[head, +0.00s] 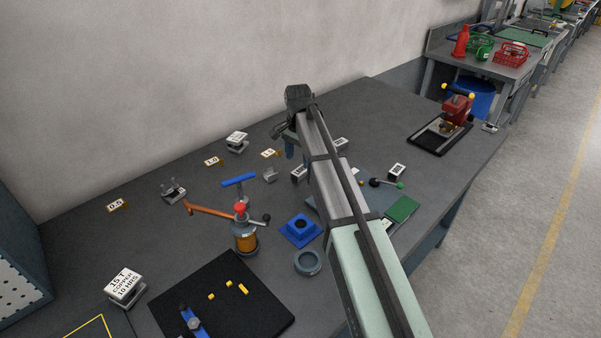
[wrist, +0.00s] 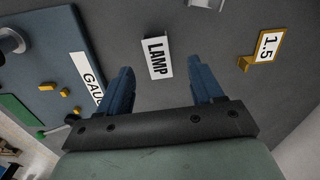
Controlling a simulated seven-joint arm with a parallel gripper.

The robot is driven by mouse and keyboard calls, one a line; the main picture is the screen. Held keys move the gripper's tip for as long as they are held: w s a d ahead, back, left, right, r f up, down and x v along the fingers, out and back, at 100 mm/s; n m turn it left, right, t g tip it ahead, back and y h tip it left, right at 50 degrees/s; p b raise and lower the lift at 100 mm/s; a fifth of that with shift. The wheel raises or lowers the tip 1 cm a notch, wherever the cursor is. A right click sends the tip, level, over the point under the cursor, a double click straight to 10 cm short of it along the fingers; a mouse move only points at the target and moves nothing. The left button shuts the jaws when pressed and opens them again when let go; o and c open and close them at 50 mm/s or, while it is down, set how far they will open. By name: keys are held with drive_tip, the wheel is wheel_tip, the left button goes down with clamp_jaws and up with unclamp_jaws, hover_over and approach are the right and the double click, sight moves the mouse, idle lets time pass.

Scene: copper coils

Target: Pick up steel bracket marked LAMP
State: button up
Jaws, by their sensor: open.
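The steel bracket marked LAMP (wrist: 157,58) lies on the dark grey bench top in the wrist view. Its white label with black letters faces the camera. My gripper (wrist: 160,68) is open, with its two blue fingers apart. In the wrist view the bracket appears between and just beyond the fingertips, and nothing is held. In the head view my gripper (head: 289,150) hangs above the bench, partly hidden by my arm. A small labelled bracket (head: 298,172) shows just below it there, but its lettering is too small to read.
A yellow-framed 1.5 tag (wrist: 264,47) stands right of the bracket in the wrist view. A blue-grey board (wrist: 62,55) with a GAUGE label (wrist: 88,75) lies left. The head view shows an orange-handled tool (head: 245,235), a blue block (head: 300,231) and a black mat (head: 255,320).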

sight(299, 171)
drive_tip(key=shift+s+d+f, duration=0.1)
drive_tip(key=shift+s+f, duration=0.05)
drive_tip(key=shift+f, duration=2.5)
drive_tip(key=shift+c, duration=0.3)
drive_tip(key=c, duration=1.1)
drive_tip(key=shift+o, duration=0.2)
drive_tip(key=shift+r, duration=0.1)
